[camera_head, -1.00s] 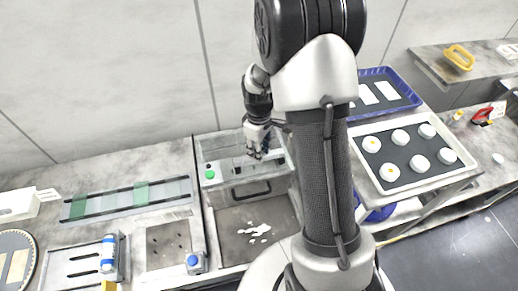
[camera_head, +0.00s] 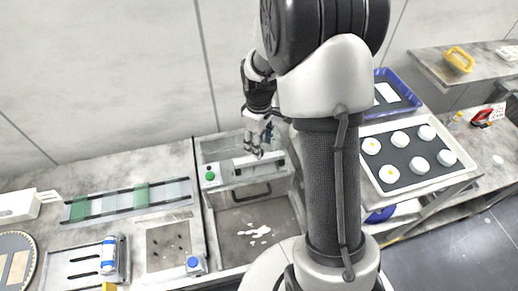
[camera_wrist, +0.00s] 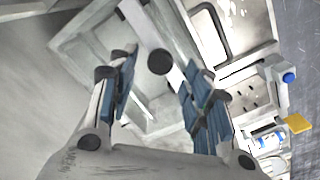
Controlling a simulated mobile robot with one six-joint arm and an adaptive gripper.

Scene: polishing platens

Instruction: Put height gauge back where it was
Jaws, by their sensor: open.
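My gripper (camera_head: 254,150) hangs low over the top of a grey box with a green button (camera_head: 231,178). In the wrist view my gripper (camera_wrist: 158,62) is open, its two blue-padded fingers well apart. A pale bar (camera_wrist: 145,30) with a round black spot runs between the fingers, with a gap on both sides. I cannot tell whether this bar is the height gauge or part of the box. In the head view a pale strip (camera_head: 266,157) shows on the box top by the fingertips. No other thing is clearly the height gauge.
At right are a white tray with several white discs (camera_head: 443,181) and a blue tray (camera_head: 415,102).

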